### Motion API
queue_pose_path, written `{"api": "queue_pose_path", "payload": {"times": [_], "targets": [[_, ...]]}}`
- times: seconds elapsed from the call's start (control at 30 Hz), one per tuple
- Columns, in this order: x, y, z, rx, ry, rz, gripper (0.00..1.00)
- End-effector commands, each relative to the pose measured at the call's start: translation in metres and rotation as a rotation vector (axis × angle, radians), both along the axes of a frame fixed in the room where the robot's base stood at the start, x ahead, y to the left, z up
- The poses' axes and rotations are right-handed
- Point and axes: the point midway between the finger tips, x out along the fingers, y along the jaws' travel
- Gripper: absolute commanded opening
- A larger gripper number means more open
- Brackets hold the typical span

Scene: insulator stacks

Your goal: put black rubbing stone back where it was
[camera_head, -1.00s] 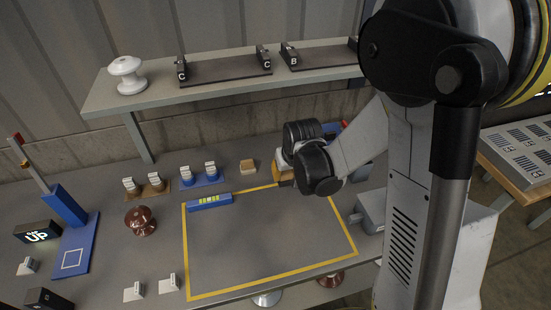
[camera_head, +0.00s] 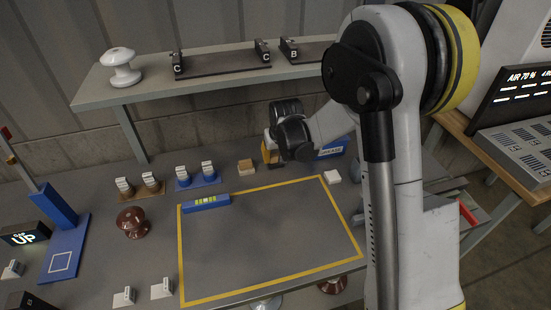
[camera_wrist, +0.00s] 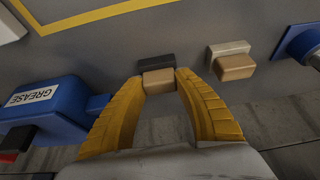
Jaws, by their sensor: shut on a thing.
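The black rubbing stone (camera_wrist: 155,61) is a small block with a dark layer and a tan layer. It sits between the tips of my gripper's yellow fingers (camera_wrist: 158,76) in the wrist view, and they are shut on it. In the head view my gripper (camera_head: 269,158) is over the back of the bench, behind the yellow outline. The held stone cannot be made out there. A similar tan and pale block (camera_wrist: 232,62) stands apart, to the right in the wrist view. It also shows in the head view (camera_head: 246,167), left of my gripper.
A blue box labelled GREASE (camera_wrist: 42,108) is left in the wrist view. A white block (camera_head: 332,176) lies near the outline's back right corner. A blue stand (camera_head: 198,181) and a blue level (camera_head: 206,203) are to the left. The yellow-outlined area (camera_head: 262,237) is clear.

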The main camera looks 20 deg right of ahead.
Motion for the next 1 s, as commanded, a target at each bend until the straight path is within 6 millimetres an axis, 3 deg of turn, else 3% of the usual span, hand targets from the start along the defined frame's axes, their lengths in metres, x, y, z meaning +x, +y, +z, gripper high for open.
{"api": "queue_pose_path", "payload": {"times": [0.17, 0.2, 0.27, 0.67, 1.0], "targets": [[0.000, 0.000, -0.003, 0.000, 0.000, 0.000, 0.00], [0.000, 0.000, -0.004, 0.000, 0.000, 0.000, 0.40], [0.000, 0.000, -0.003, 0.000, 0.000, 0.000, 0.57], [-0.002, 0.000, 0.006, 0.000, 0.000, 0.000, 0.57], [-0.029, 0.000, 0.074, 0.000, 0.000, 0.000, 0.57]]}}
